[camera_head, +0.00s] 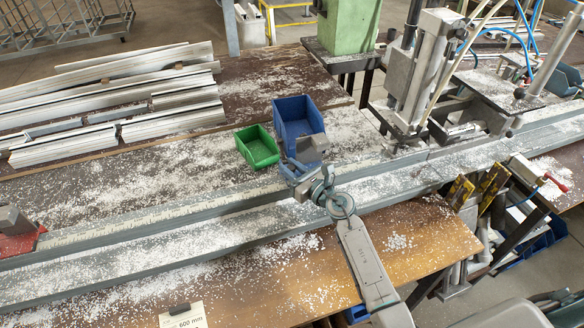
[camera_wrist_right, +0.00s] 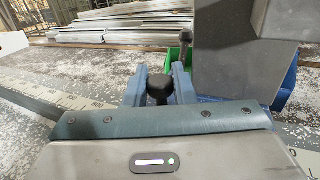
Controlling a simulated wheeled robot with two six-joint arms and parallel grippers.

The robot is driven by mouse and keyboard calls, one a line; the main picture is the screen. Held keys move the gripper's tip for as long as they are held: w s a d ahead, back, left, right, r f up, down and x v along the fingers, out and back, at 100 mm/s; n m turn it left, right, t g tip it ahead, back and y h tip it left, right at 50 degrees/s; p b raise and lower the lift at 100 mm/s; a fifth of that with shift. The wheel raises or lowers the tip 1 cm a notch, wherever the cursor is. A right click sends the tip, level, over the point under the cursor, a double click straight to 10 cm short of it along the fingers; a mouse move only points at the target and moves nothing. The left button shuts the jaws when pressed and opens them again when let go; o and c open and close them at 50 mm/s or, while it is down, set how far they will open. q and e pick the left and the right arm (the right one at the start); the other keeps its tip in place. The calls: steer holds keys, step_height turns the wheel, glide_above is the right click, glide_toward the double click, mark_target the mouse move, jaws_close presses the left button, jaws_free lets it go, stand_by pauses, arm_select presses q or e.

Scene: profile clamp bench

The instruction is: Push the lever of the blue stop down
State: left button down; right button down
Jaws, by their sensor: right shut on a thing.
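The blue stop (camera_head: 289,170) sits on the rail in the middle of the head view, with a grey block (camera_head: 312,149) at its top. In the right wrist view the grey block (camera_wrist_right: 240,55) fills the upper right. A lever with a dark ball end (camera_wrist_right: 185,38) stands upright beside it. My right gripper (camera_head: 318,183) reaches the stop from the front. In its wrist view two bluish prongs flank a dark rounded knob (camera_wrist_right: 160,89). The gripper is shut on part of the stop; the exact contact is partly hidden. My left gripper is not in view.
The long rail (camera_head: 150,218) runs across the bench, strewn with white chips. A red stop (camera_head: 18,240) sits at its left end. A green bin (camera_head: 258,147) and a blue bin (camera_head: 298,118) stand behind the blue stop. Metal profiles (camera_head: 110,95) lie back left; a machine (camera_head: 425,70) stands right.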

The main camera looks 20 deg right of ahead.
steer(key=shift+a, duration=0.35)
steer(key=c, duration=1.5)
jaws_free()
steer(key=shift+c, duration=0.2)
steer(key=b+v, duration=0.2)
steer(key=v, duration=0.7)
steer(key=shift+s+d+f, duration=0.1)
steer(key=shift+s+d, duration=0.1)
steer(key=shift+s, duration=0.1)
steer(key=shift+s+d, duration=0.25)
steer(key=shift+s, duration=0.3)
